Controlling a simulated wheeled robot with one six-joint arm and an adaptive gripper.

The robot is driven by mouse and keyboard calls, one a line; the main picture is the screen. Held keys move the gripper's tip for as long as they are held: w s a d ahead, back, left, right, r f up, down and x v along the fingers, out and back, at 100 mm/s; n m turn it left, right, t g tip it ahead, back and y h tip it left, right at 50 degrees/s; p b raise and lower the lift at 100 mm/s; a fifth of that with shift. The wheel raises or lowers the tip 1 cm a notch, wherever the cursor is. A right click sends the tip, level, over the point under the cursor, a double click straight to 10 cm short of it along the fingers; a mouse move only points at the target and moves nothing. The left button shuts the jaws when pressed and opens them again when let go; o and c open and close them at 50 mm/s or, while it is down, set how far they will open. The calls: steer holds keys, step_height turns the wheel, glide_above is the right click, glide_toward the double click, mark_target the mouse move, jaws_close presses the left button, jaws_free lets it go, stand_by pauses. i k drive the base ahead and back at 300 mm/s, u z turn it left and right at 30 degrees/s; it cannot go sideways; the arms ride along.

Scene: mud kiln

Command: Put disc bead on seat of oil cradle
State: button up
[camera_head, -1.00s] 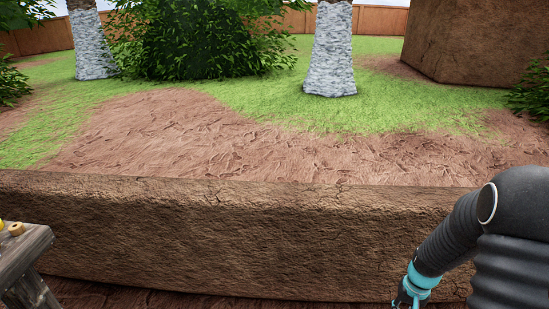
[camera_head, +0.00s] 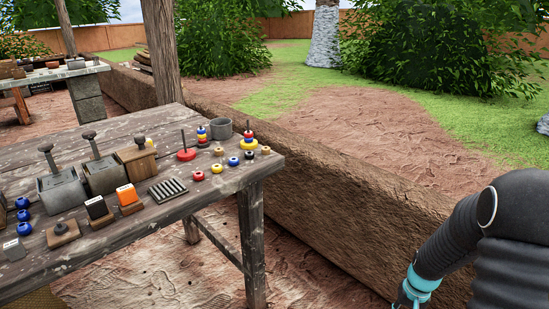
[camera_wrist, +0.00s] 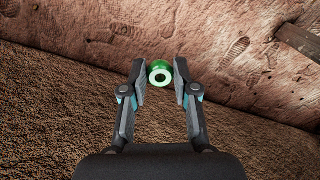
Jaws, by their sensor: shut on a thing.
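A green bead (camera_wrist: 160,76), round with a dark hole, sits between the fingertips of my gripper (camera_wrist: 159,73) in the wrist view. The gripper is shut on it, held over bare ground beside the mud wall. In the head view only my arm shows at the lower right; the fingers and bead are out of sight there. The wooden table (camera_head: 214,222) stands to the left, well apart from my gripper. I cannot tell which of the items on it, if any, is the oil cradle.
The table holds stacked coloured rings on a post (camera_head: 249,138), small coloured beads (camera_head: 233,161), a grey cup (camera_head: 221,128), a ribbed rack (camera_head: 167,189) and grey boxes (camera_head: 62,189). A low mud wall (camera_head: 330,175) runs behind.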

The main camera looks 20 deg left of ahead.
mark_target(101, 164)
steer(key=u, duration=1.75)
